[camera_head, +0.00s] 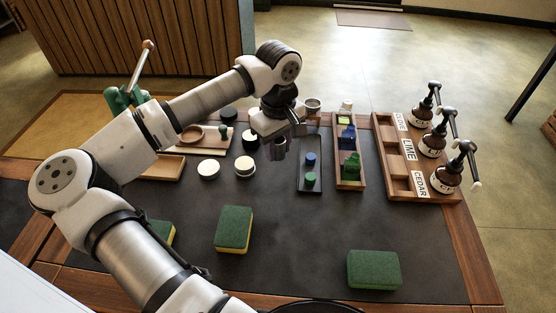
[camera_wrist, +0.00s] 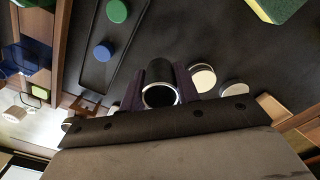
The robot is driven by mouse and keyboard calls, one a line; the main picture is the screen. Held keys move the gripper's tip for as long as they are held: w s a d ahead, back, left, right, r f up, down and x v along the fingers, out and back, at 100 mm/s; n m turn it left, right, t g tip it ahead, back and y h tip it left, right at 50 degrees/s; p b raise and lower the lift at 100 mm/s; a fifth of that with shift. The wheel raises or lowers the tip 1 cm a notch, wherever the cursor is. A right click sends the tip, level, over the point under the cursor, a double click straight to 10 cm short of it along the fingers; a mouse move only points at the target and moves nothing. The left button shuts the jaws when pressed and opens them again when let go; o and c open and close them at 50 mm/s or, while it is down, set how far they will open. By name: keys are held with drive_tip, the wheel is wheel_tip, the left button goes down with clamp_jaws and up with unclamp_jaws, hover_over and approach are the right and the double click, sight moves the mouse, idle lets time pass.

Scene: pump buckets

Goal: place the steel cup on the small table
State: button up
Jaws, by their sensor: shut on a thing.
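In the wrist view the cup (camera_wrist: 160,95) shows as a dark cylinder with a bright round rim, between the two dark fingers of my gripper (camera_wrist: 161,82). Its opening faces the camera and looks dark inside. In the head view the fingers and wrist partly hide the cup. I cannot make out a small table apart from this worktop.
Right of the cup are a dark tray (camera_head: 310,188) with blue and green caps, a wooden box of bottles (camera_head: 349,184), and a rack (camera_head: 393,171) with pump bottles. Pale round lids (camera_head: 208,170) lie to the left. Green sponges (camera_head: 234,229) lie in front, with bare worktop between them.

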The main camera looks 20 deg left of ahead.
sight(278, 172)
drive_tip(key=shift+f, duration=2.75)
drive_tip(key=shift+f, duration=0.15)
drive_tip(key=o, duration=1)
drive_tip(key=shift+c, duration=0.2)
wheel_tip(278, 172, up, 12)
drive_tip(key=shift+r, duration=0.2)
